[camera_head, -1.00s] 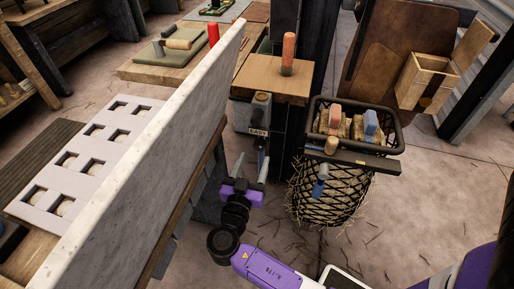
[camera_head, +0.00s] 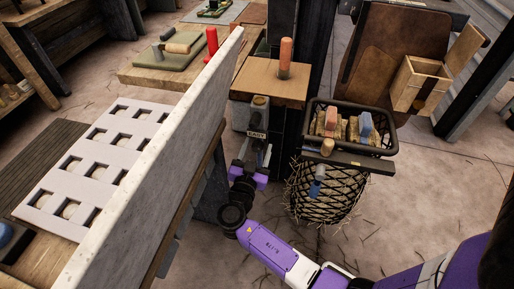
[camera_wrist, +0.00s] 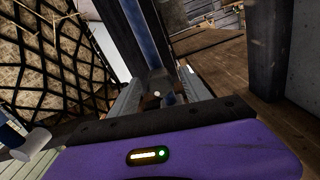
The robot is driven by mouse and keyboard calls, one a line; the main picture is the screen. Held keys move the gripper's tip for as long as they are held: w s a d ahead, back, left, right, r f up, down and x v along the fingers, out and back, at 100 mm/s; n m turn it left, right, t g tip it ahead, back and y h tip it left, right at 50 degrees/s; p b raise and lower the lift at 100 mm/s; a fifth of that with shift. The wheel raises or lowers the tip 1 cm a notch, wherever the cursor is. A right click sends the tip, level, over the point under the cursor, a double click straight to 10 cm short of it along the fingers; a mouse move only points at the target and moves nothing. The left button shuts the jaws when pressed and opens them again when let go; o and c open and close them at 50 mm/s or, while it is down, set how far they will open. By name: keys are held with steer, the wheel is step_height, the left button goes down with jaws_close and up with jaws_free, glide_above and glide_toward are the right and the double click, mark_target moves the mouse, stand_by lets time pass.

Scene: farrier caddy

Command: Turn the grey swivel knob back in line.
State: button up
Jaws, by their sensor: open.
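A small grey knob-like piece (camera_wrist: 158,86) with a pale dot shows between my fingers in the wrist view, at the lower end of a blue bar (camera_wrist: 146,30). I take it for the swivel knob, but its angle is hard to judge. In the head view, it is small and mostly hidden by the fingers below a grey box (camera_head: 241,117) with an "EASY" label (camera_head: 256,135). My gripper (camera_head: 255,154) points up at this spot, below the label. Its fingers (camera_wrist: 160,97) are apart, one on each side of the grey piece; contact cannot be told.
A pale upright panel (camera_head: 165,130) stands close on the left. A dark post (camera_head: 309,80) rises behind the box. A black basket (camera_head: 388,150) with brushes and a hay net (camera_head: 325,195) hang on the right. Open floor (camera_head: 420,200) lies further right.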

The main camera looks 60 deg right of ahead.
jaws_close()
steer(key=shift+f+n+b, duration=0.1)
steer(key=shift+n+b, duration=0.55)
steer(key=shift+n, duration=0.25)
steer(key=shift+n+b, duration=0.35)
steer(key=shift+n, duration=0.95)
jaws_free()
steer(key=v, duration=0.8)
